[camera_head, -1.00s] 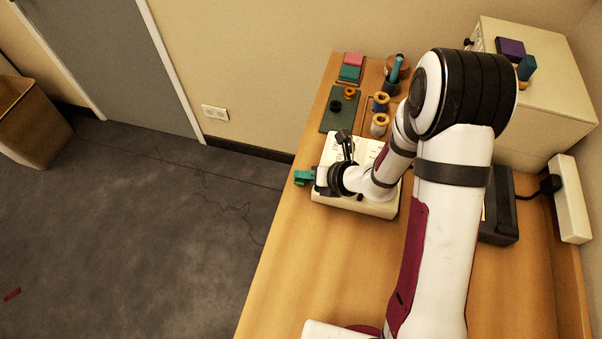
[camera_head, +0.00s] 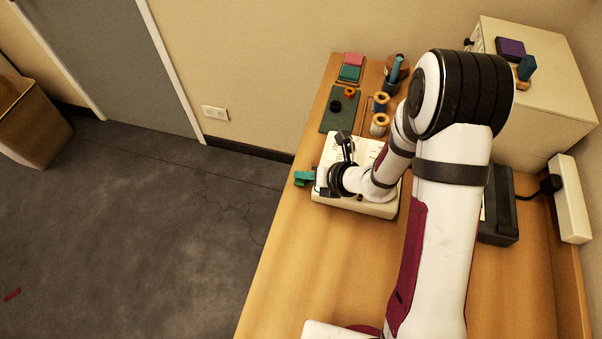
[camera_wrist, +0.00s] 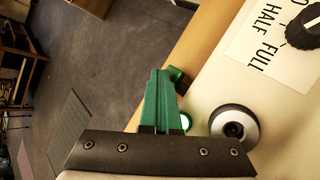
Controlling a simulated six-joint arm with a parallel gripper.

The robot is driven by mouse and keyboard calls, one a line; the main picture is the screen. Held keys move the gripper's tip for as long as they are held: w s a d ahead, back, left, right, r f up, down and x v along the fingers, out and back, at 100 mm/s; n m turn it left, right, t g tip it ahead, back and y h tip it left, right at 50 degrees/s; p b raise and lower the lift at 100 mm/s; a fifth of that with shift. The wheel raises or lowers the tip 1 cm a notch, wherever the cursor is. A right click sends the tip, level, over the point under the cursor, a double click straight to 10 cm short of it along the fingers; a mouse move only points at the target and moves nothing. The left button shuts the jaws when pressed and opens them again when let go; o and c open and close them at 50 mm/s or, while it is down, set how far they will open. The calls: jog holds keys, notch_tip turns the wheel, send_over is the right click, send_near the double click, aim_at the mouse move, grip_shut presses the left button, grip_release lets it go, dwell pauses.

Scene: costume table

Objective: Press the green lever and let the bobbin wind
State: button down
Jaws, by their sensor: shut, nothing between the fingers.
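The bobbin winder is a cream machine (camera_head: 352,208) on the table, partly covered by my arm. In the wrist view my gripper (camera_wrist: 160,78) has its two green fingers pressed together with nothing between them. The dark green lever (camera_wrist: 179,79) sits just right of the fingertips, partly hidden by them; whether they touch, I cannot tell. A round pale disc with a dark hub (camera_wrist: 234,126), perhaps the bobbin, sits on the machine's top. In the head view, fingers and lever merge into a green shape at the machine's left edge.
A black dial (camera_wrist: 305,30) is near a label reading HALF and FULL. Thread spools (camera_head: 380,112), a dark green mat (camera_head: 338,112) and stacked pink and green blocks (camera_head: 351,66) stand behind the machine. A black box (camera_head: 500,222) is right of my arm. The front left tabletop is clear.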

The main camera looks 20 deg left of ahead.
aim_at(305, 181)
jog(key=shift+r, duration=1.15)
jog(key=shift+r, duration=2.5)
jog(key=s+d+r+n+g, duration=0.2)
jog(key=s+r+n, duration=0.75)
jog(key=n, duration=0.25)
jog(key=s+d+r+n+g+h, duration=0.2)
jog(key=s+d+n+h, duration=0.4)
jog(key=s+d+n, duration=0.7)
jog(key=shift+s+d+n+h, duration=0.35)
jog(key=shift+d+n, duration=0.25)
jog(key=shift+d, duration=0.35)
dwell(0.9)
